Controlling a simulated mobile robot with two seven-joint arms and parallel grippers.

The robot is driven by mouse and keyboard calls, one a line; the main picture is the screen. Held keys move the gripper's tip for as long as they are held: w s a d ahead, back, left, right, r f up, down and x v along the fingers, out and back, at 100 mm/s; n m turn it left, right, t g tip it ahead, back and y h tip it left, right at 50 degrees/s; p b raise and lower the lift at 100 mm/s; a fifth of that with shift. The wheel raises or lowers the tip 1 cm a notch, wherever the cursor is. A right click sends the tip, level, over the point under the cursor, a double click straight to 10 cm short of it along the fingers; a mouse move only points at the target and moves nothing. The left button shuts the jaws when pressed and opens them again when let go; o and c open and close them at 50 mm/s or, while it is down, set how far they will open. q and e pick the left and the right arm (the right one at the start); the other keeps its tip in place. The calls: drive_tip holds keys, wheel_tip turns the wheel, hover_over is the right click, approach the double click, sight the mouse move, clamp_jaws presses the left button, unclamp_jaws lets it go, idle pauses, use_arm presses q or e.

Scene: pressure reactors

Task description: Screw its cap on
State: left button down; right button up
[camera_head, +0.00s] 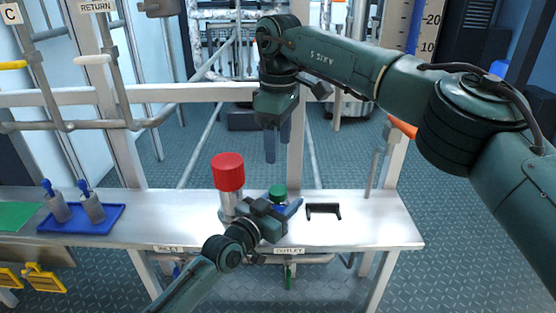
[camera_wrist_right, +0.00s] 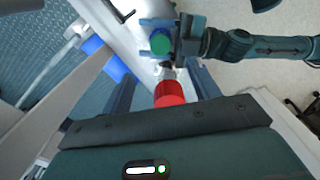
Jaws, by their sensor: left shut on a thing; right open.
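A green round cap (camera_head: 278,191) shows at the top of a mostly hidden vessel on the steel bench (camera_head: 375,222). It also shows from above in the right wrist view (camera_wrist_right: 161,42). My left gripper (camera_head: 286,210) is shut around the vessel just below the green cap; its blue fingers show on either side of it in the wrist view. I cannot tell how tightly the cap sits. My right gripper (camera_head: 278,143) is open and empty, pointing down, well above the green cap. Its two fingers frame the lower middle of the wrist view (camera_wrist_right: 163,95).
A tall silver cylinder with a red top (camera_head: 228,172) stands just left of the green cap. A black bracket (camera_head: 323,209) lies to the right. A blue tray (camera_head: 112,216) with two grey bottles is at the left, beside a green mat (camera_head: 16,215). A rail runs behind the bench.

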drive_tip(key=shift+r, duration=0.55)
use_arm(q)
drive_tip(key=c, duration=0.6)
unclamp_jaws()
drive_tip(key=shift+o, duration=0.2)
drive_tip(key=shift+s, duration=0.1)
drive_tip(key=p+v, duration=0.3)
drive_tip(key=v, duration=1)
use_arm(e)
drive_tip(key=shift+r, duration=1.55)
use_arm(q)
drive_tip(key=shift+a, duration=0.1)
